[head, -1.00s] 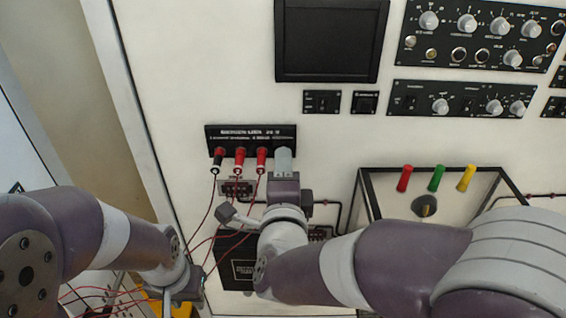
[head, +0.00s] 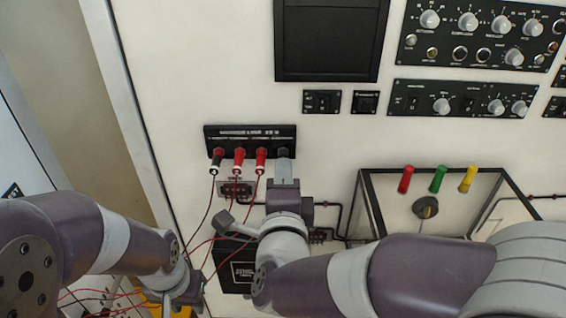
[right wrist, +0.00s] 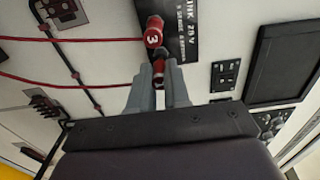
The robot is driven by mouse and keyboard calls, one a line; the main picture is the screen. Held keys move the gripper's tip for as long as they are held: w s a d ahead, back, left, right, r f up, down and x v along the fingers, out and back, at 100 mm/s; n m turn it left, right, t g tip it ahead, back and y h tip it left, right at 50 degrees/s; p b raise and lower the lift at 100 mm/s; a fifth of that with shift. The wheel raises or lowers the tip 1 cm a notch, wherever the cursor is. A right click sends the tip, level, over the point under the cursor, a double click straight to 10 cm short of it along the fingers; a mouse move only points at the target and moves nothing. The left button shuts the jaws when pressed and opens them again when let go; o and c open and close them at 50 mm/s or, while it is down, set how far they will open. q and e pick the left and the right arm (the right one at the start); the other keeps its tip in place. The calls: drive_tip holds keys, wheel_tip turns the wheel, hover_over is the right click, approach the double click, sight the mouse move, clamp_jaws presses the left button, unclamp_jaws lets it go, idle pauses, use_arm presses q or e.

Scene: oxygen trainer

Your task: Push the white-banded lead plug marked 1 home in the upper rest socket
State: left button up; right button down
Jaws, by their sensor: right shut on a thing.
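In the head view a black socket panel (head: 268,132) on the wall holds a row of plugs: a black one (head: 216,160) at the left, then a red one (head: 238,161) and another red one (head: 261,161). Their numbers and white bands cannot be read there. My right gripper (head: 285,167) is just below the panel's right end. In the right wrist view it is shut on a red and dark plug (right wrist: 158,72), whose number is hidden. A red plug marked 3 (right wrist: 153,34) stands just beyond it. My left gripper (head: 185,290) is low at the left, its fingers unclear.
Red leads (head: 206,212) hang from the plugs towards my left arm. A black box (head: 234,265) sits below the panel. A framed case (head: 366,205) and red, green and yellow knobs (head: 437,180) are to the right. A dark screen (head: 330,40) is above.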

drive_tip(key=shift+s, duration=1.95)
drive_tip(key=shift+w, duration=0.1)
